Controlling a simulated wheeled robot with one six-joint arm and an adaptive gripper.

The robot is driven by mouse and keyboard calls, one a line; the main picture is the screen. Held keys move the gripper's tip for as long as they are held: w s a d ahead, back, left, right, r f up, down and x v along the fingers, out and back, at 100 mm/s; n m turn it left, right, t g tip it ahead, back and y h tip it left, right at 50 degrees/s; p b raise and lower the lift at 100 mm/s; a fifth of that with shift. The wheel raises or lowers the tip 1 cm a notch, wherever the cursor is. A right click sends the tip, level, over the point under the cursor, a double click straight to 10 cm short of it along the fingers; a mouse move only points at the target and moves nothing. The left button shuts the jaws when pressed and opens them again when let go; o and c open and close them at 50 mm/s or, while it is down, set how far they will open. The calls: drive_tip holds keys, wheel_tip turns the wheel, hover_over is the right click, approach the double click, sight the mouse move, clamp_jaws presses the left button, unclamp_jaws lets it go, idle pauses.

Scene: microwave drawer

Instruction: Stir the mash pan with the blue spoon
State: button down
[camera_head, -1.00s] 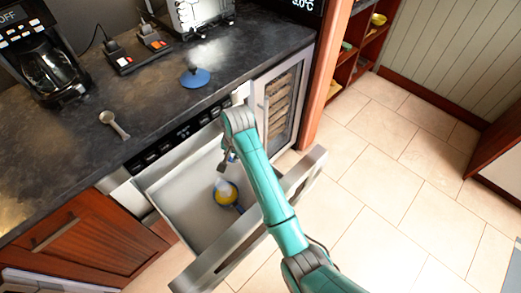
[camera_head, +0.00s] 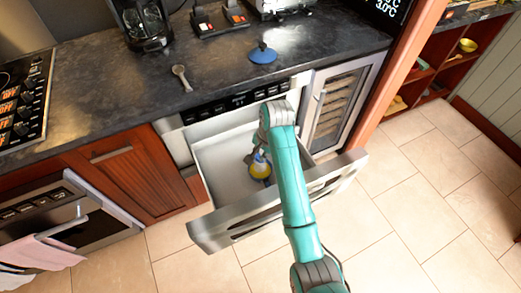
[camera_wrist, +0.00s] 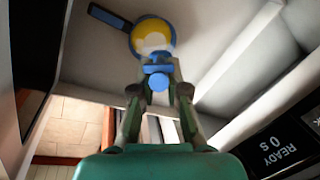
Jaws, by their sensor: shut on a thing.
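The mash pan (camera_head: 260,166), small with a yellow inside, sits in the open microwave drawer (camera_head: 215,231). In the wrist view the pan (camera_wrist: 139,30) shows a blue rim, yellow and whitish contents and a dark blue handle pointing left. My gripper (camera_wrist: 159,84) is shut on the blue spoon (camera_wrist: 158,82), whose rounded blue end shows between the fingers. The spoon lines up with the pan's near side. Its lower end is hidden, so I cannot tell whether it touches the mash. In the head view my arm covers most of the gripper.
A blue lid (camera_head: 262,55) and a grey spoon (camera_head: 181,77) lie on the dark counter (camera_head: 110,85) above the drawer. A coffee maker (camera_head: 143,22) stands behind. The tiled floor (camera_head: 400,220) in front is clear.

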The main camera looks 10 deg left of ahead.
drive_tip(key=d+x, duration=0.1)
drive_tip(key=x, duration=0.5)
drive_tip(key=shift+s+f, duration=0.25)
drive_tip(key=shift+f, duration=0.35)
drive_tip(key=shift+d, duration=0.1)
idle(0.4)
